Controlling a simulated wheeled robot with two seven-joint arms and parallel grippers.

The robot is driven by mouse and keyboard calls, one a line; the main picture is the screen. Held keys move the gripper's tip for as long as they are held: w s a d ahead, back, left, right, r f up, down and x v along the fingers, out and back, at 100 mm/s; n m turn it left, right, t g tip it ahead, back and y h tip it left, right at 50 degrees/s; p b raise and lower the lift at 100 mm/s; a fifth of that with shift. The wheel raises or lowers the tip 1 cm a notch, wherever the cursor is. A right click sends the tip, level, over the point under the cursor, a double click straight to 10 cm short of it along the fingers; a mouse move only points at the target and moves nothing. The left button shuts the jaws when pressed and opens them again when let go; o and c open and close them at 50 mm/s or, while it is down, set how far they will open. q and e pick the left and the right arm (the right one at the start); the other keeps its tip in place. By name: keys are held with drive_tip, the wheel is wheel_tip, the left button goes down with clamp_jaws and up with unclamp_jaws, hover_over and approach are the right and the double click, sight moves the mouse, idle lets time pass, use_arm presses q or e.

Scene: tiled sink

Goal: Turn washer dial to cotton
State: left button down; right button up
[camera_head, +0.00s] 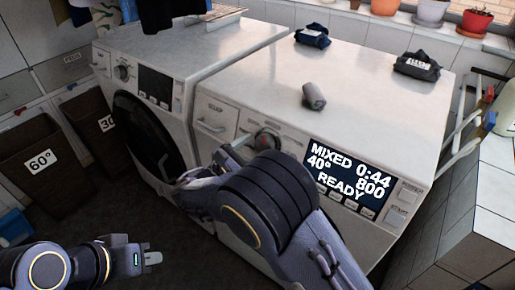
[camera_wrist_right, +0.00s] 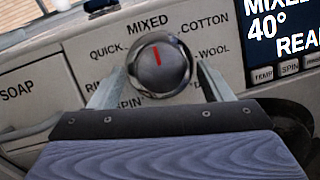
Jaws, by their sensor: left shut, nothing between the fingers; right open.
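The washer dial (camera_wrist_right: 160,62) is a round metallic knob on the right washer's panel; its red mark points up, near MIXED. COTTON is printed up and right of it. The dial also shows in the head view (camera_head: 267,140), partly hidden by my right arm. My left gripper (camera_head: 152,258) is shut and empty, low at the left, away from the washers.
A second washer (camera_head: 165,75) stands to the left. Baskets (camera_head: 35,160) stand at the far left. A grey rolled cloth (camera_head: 314,96) and dark folded bundles (camera_head: 417,66) lie on the right washer's top. A soap drawer (camera_wrist_right: 38,95) is left of the dial.

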drive_tip(key=shift+w+d, duration=0.2)
drive_tip(key=c, duration=1)
drive_tip(key=shift+o, duration=0.2)
